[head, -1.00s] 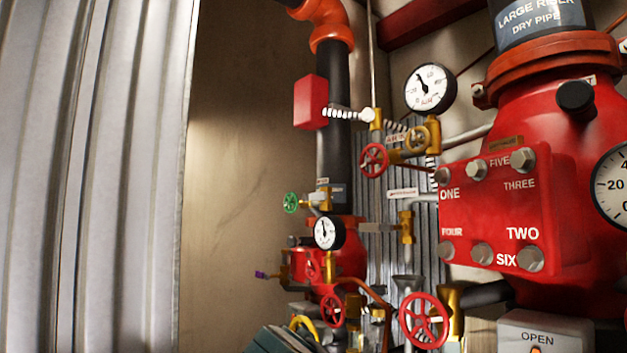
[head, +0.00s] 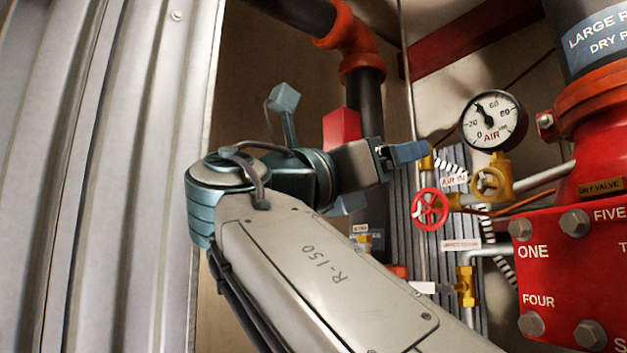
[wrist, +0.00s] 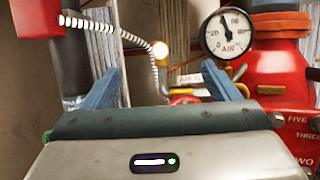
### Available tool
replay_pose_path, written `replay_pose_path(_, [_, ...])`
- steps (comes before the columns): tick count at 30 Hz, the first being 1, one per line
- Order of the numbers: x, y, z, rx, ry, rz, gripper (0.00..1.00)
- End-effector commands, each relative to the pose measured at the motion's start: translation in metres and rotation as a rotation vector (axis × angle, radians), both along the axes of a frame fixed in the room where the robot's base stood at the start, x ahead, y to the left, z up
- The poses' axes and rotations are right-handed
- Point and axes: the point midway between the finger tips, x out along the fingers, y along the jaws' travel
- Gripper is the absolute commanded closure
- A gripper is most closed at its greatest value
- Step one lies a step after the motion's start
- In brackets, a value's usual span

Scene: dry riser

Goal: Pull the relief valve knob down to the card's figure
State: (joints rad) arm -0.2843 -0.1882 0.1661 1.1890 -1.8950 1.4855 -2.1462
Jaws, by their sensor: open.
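My gripper (head: 408,152) reaches in from the lower middle of the head view, its blue fingers beside the brass air fitting. In the wrist view the fingers stand wide apart with nothing between them that they touch (wrist: 163,70). Beyond them a pale round knob (wrist: 160,48) sits at the end of a striped coiled hose. I cannot tell whether it is the relief valve knob; my gripper hides that spot in the head view. The air gauge (head: 494,121) has its needle left of upright, between 20 and 60. I cannot make out a card with a figure.
The red dry valve body (head: 575,265) fills the right. A red box (head: 341,127) and black pipe stand behind my wrist. A corrugated metal panel (head: 100,170) borders the left.

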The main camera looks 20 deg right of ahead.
Motion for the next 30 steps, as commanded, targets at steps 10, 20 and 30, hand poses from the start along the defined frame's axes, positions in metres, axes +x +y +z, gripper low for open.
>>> replay_pose_path(10, [0.013,-0.036,0.015,0.000,-0.001,0.003,0.18])
replay_pose_path(20, [0.025,-0.066,0.026,0.002,-0.002,0.005,0.18])
replay_pose_path(30, [0.028,-0.075,0.029,0.001,-0.002,0.007,0.18])
